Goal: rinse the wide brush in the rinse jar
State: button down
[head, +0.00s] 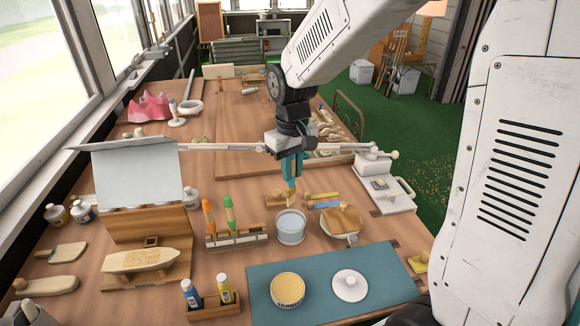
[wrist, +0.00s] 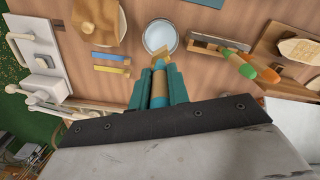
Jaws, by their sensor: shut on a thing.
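My gripper (head: 291,168) has teal fingers and is shut on the wide brush (head: 291,196), which points down with its pale bristles lowest. In the wrist view the brush (wrist: 159,85) shows between the fingers (wrist: 160,88), with its bristle end reaching toward the rinse jar. The rinse jar (head: 290,230) is a clear round vessel with pale liquid. It also shows in the wrist view (wrist: 159,36). In the head view the bristles are just behind the jar's far rim; I cannot tell whether they touch it. They do not appear inside the jar.
A yellow stick (head: 321,196) and a blue stick (head: 325,205) lie right of the brush. A rack with orange and green handled tools (head: 237,240) stands left of the jar.

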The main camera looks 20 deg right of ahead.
aim_at(293, 202)
jog(key=shift+f, duration=5.4)
jog(key=shift+d, duration=0.1)
